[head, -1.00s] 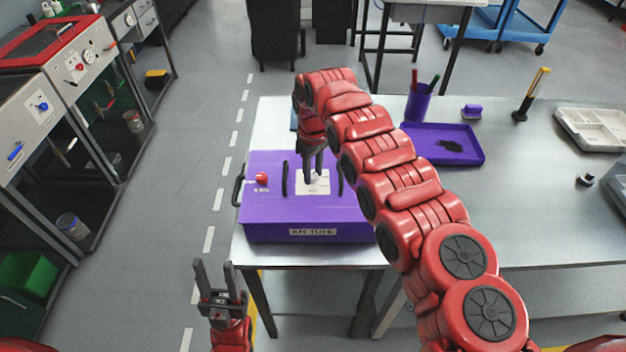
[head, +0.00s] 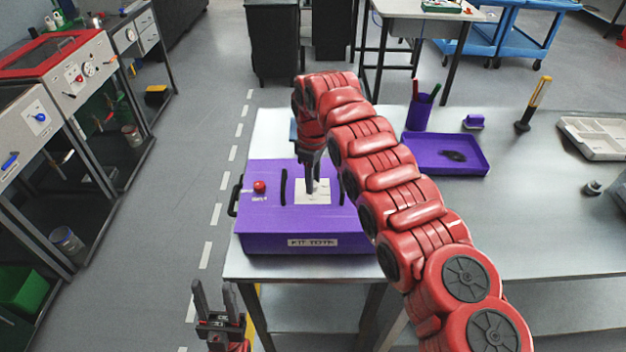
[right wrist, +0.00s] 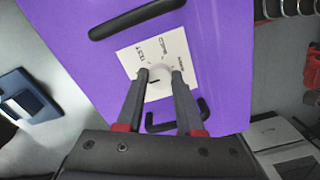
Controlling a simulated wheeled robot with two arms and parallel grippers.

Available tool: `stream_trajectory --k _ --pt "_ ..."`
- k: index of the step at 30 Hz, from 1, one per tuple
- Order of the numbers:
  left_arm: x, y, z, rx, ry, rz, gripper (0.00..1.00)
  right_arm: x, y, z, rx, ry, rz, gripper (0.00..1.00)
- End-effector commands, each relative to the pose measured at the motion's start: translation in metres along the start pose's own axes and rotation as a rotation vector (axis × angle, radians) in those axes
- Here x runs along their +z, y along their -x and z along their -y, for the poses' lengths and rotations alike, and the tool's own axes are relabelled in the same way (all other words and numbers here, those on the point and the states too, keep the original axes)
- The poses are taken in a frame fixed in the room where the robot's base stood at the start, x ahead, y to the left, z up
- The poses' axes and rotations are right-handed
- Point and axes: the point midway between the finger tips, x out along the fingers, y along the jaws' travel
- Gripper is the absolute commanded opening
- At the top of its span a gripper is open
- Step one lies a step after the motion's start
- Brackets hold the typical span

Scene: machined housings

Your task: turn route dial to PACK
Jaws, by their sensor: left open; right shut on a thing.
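A purple box (head: 262,229) labelled KIT TOTE stands on the metal table. Its top carries a white plate (head: 323,187) with a dial on it. In the right wrist view the dial (right wrist: 156,73) is a small pale round knob with a dark mark, and words are printed around it on the plate (right wrist: 178,53). Most words are too small to read surely. My right gripper (head: 312,189) points down over the plate, and its fingers (right wrist: 157,76) are shut on the dial from both sides. My left gripper (head: 216,290) is open and empty, in front of the table's left corner.
A red knob (head: 259,187) and black handles (head: 284,187) are on the box. A purple tray (head: 477,165), a purple pen cup (head: 418,114) and a grey organizer (head: 598,140) lie further right. The table's right front is clear.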

Motion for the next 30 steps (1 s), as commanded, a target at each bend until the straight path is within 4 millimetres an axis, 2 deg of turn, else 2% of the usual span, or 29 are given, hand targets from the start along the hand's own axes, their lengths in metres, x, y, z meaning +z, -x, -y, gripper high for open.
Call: stream_trajectory --k 4,5,9,20,25,30 --pt "0.0 0.0 0.0 0.0 0.0 0.0 0.45 0.0 0.0 0.0 -0.001 0.001 0.0 0.0" --pt "0.0 0.0 0.0 0.0 0.0 0.0 0.45 0.0 0.0 0.0 -0.001 0.001 0.0 0.41" --pt "0.0 0.0 0.0 0.0 0.0 0.0 0.45 0.0 0.0 0.0 0.0 0.001 0.0 0.67" --pt "0.0 0.001 0.0 0.0 0.0 0.0 0.45 -0.001 0.003 0.0 0.001 0.0 0.0 0.67" --pt "0.001 0.008 0.0 0.0 0.0 0.0 0.45 -0.002 0.028 0.0 0.006 0.001 -0.004 0.67" --pt "0.0 0.0 0.0 0.0 0.0 0.0 0.45 -0.003 0.059 0.002 0.001 0.003 -0.001 0.67"
